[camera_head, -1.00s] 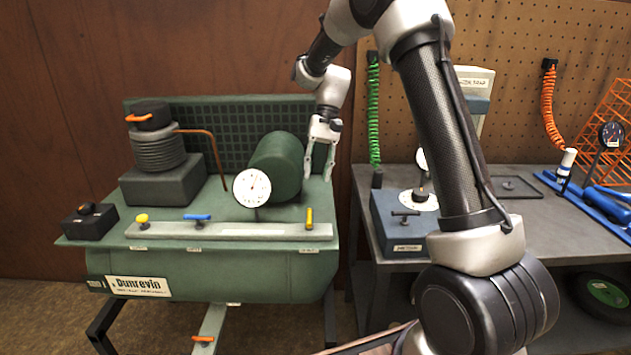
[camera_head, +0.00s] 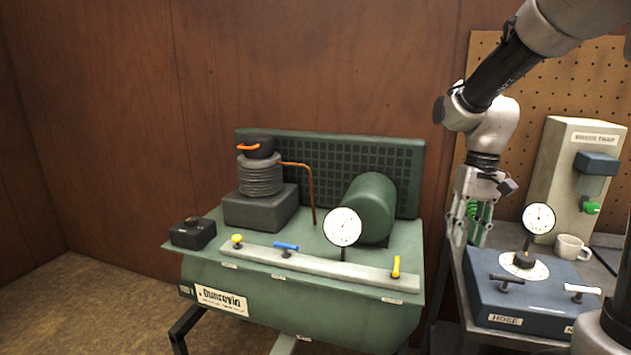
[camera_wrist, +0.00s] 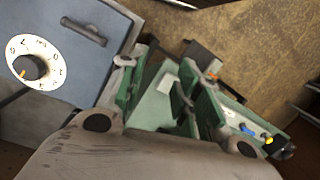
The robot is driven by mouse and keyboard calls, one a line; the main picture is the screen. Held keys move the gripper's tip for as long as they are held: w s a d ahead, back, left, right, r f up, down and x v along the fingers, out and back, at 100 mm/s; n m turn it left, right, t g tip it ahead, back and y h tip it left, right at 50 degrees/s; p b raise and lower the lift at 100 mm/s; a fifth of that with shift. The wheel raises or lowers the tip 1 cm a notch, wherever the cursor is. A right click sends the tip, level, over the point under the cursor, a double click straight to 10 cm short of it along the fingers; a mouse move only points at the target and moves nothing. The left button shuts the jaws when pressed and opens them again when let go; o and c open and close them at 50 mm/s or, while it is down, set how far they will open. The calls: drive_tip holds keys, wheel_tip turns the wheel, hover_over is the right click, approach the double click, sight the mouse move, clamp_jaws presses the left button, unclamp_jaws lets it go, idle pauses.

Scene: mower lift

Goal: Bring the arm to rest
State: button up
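My gripper (camera_head: 468,238) hangs pointing down in the head view, just right of the green compressor (camera_head: 300,312) and left of the blue dial box (camera_head: 540,300). Its two fingers are spread, with nothing held between them. My arm comes in from the top right and bends down to the wrist. In the wrist view my gripper (camera_wrist: 165,95) has its green-padded fingers apart. The compressor's yellow and blue levers show past the right finger, and the blue box (camera_wrist: 60,75) with its white dial is at upper left.
The compressor carries a green cylinder (camera_head: 374,207), a round gauge (camera_head: 342,227) and a copper pipe (camera_head: 312,190). On the right bench stand a gauge (camera_head: 538,217), a white mug (camera_head: 571,246) and a pale unit (camera_head: 562,165). Floor at left (camera_head: 75,300) is clear.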

drive_tip(key=s+d+r+t, duration=0.2)
drive_tip(key=s+r, duration=0.1)
drive_tip(key=s, duration=0.5)
drive_tip(key=s+d+r+t+h, duration=0.1)
drive_tip(key=s+d+r+t, duration=0.1)
drive_tip(key=s, duration=0.6)
wheel_tip(320, 180, up, 3)
drive_tip(key=shift+s+f+t, duration=0.2)
drive_tip(key=shift+s+t, duration=0.15)
drive_tip(key=shift+t, duration=0.35)
drive_tip(key=shift+d, duration=0.15)
